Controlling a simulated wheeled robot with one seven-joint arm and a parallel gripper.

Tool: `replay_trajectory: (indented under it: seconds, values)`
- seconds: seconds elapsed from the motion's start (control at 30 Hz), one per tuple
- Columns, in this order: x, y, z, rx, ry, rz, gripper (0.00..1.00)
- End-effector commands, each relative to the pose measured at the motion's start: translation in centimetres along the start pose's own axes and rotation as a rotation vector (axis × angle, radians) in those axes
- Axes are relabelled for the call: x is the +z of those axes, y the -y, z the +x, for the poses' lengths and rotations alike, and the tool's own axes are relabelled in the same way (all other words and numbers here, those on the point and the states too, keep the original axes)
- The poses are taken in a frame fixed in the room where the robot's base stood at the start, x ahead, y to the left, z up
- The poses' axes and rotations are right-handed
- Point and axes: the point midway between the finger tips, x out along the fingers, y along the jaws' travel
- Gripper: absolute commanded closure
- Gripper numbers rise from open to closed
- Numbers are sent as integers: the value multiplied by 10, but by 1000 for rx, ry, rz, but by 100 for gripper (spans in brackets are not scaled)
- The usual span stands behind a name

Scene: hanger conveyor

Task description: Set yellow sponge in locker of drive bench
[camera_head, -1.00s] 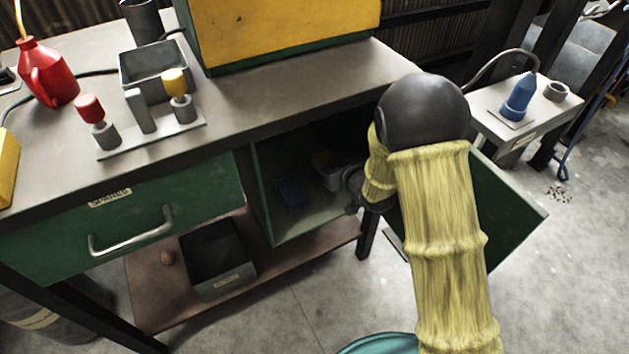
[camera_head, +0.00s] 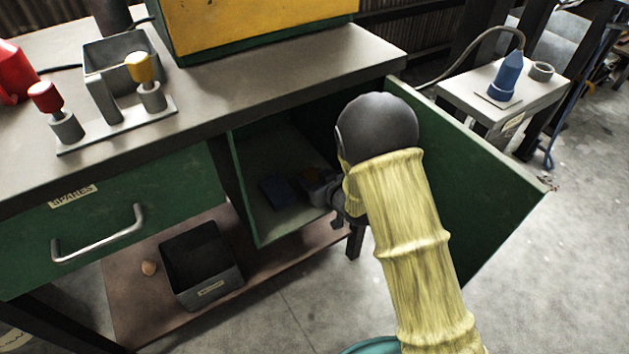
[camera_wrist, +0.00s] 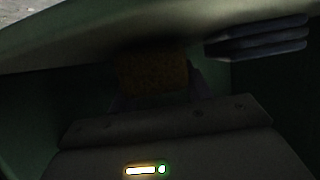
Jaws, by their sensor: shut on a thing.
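The locker (camera_head: 272,222) is the open green compartment under the right part of the drive bench (camera_head: 290,72). Its interior is dark. My gripper (camera_head: 318,186) reaches into the locker from the right, partly hidden by my wrist. In the wrist view my gripper (camera_wrist: 158,88) is shut on the yellow sponge (camera_wrist: 152,70), which looks brown in the shade between the two fingers. I cannot tell whether the sponge touches the locker floor. A dark blue thing (camera_head: 279,192) lies inside the locker, left of my gripper.
The green locker door (camera_head: 475,195) stands open right of my arm. A drawer (camera_head: 110,215) with a handle is shut on the left. A grey bin (camera_head: 203,268) sits on the lower shelf. A small side table (camera_head: 515,88) with a blue-tipped item stands at right.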

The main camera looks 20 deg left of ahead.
Motion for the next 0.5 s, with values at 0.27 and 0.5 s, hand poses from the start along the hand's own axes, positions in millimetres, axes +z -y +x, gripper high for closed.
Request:
replay_trajectory:
  seconds: [0.27, 0.5]
  values:
    - [2, 0, 1, 0, 0, 1, 76]
    - [1, 0, 0, 0, 0, 1, 29]
